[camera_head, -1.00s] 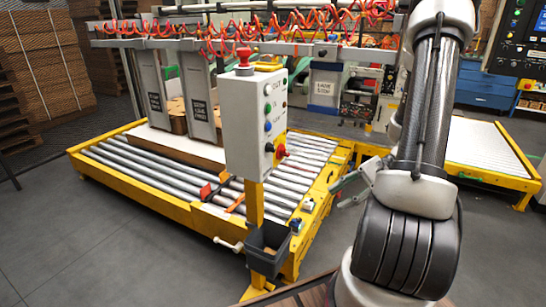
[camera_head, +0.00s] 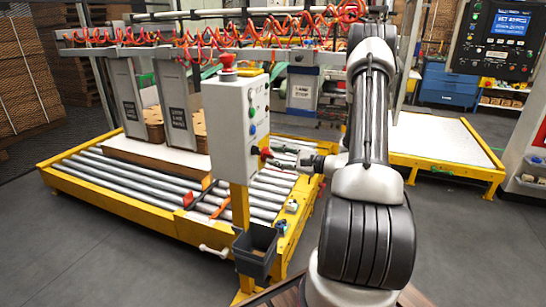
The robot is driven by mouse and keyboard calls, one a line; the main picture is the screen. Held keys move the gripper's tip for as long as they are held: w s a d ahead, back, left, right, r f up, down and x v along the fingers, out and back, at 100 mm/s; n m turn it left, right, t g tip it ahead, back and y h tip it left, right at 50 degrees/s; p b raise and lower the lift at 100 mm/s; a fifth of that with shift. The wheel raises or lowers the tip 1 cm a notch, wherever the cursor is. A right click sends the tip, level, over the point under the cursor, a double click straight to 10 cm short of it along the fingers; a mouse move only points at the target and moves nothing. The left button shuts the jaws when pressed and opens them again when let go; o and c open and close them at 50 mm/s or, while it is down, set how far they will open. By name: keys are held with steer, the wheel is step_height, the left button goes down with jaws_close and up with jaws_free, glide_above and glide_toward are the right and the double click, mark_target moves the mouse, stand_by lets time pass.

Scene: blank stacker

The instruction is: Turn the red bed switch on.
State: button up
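The red bed switch (camera_head: 265,153) is a small red knob low on the right-hand face of a light grey control box (camera_head: 228,130). The box stands on a yellow post and has a red mushroom button (camera_head: 227,64) on top. Blue and green buttons sit above the switch on the same face. My gripper (camera_head: 284,158) reaches in from the right, with its fingertips beside the switch. The fingers are small and partly overlap the rollers behind, so I cannot tell if they touch or grip the knob.
A yellow-framed roller conveyor (camera_head: 110,196) lies behind and left of the box. A dark bin (camera_head: 256,250) hangs on the post below it. Red coiled hoses run along a rail above. A second yellow-framed table (camera_head: 440,140) and a screen panel (camera_head: 497,40) stand at the right.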

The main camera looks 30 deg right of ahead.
steer(key=shift+w+a, duration=0.4)
steer(key=shift+w, duration=0.15)
jaws_close()
